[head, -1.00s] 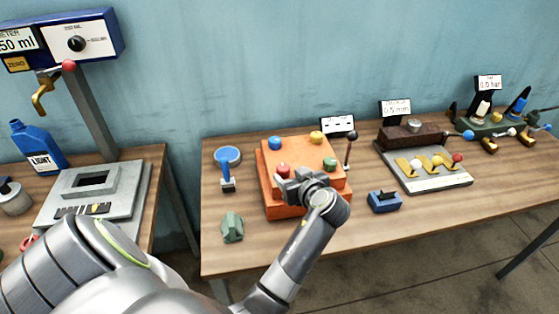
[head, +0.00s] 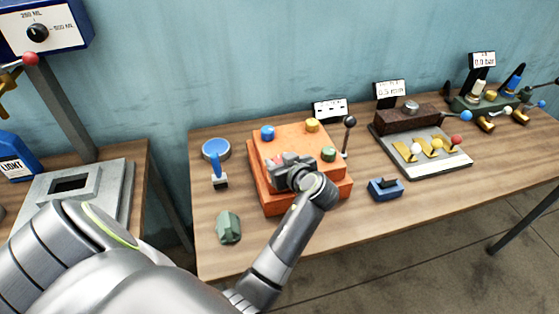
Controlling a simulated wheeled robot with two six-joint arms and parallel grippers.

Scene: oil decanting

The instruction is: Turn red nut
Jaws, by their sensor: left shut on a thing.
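An orange block (head: 295,202) stands on the wooden table, with coloured nuts near the corners of its top. The blue nut (head: 267,132), the yellow nut (head: 312,125) and the green nut (head: 328,154) are in plain view. My left gripper (head: 284,172) is over the block's front left corner, shut on the red nut (head: 272,162). Only a sliver of red shows at its left edge; the rest is hidden by the gripper. My right gripper is not in view.
A black-knobbed lever (head: 348,122) stands right of the block. The table front is clear.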

